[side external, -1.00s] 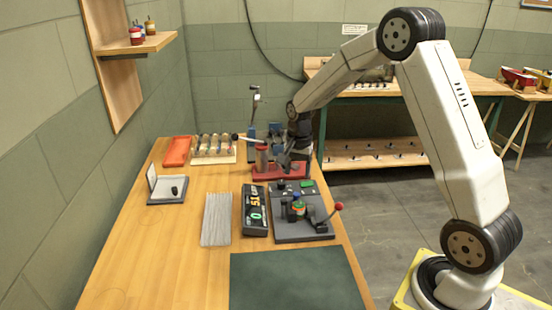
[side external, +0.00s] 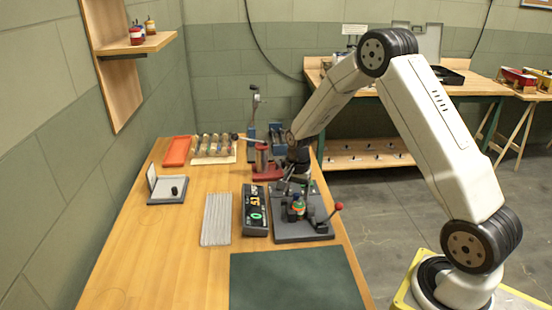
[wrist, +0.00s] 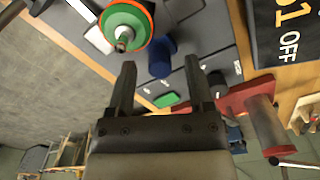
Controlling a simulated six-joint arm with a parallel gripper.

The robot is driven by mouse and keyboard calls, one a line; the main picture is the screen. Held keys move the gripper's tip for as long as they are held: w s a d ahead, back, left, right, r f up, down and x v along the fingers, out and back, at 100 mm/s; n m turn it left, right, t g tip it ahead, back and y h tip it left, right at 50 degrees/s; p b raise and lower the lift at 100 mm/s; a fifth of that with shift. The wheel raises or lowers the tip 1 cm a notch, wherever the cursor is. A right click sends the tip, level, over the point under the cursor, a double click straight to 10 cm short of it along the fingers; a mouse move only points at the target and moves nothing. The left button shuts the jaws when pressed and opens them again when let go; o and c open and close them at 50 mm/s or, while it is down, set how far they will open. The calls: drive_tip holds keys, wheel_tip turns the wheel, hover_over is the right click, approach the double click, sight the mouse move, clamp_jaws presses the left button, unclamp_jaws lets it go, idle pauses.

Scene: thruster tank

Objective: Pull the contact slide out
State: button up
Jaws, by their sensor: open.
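The grey fixture (side external: 303,231) lies on the bench and carries a lever with a red ball (side external: 338,206) and a round green and orange part (side external: 298,209). In the wrist view that round part (wrist: 125,24) shows a metal shaft at its centre. A dark blue cylindrical knob (wrist: 161,58) stands beside it. I cannot tell for certain which part is the contact slide. My gripper (wrist: 161,68) is open and empty, with the blue knob seen between and just beyond its fingertips. In the side view my gripper is over the far part of the fixture, its fingers partly hidden.
A black display box (side external: 255,211) sits left of the fixture, with a grey ribbed plate (side external: 216,219) beyond it. A red-based press (side external: 264,168) stands close behind my gripper. A green button (wrist: 166,100) is on the fixture. A dark mat (side external: 296,280) is clear in front.

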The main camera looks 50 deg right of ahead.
clamp_jaws()
idle(1.5)
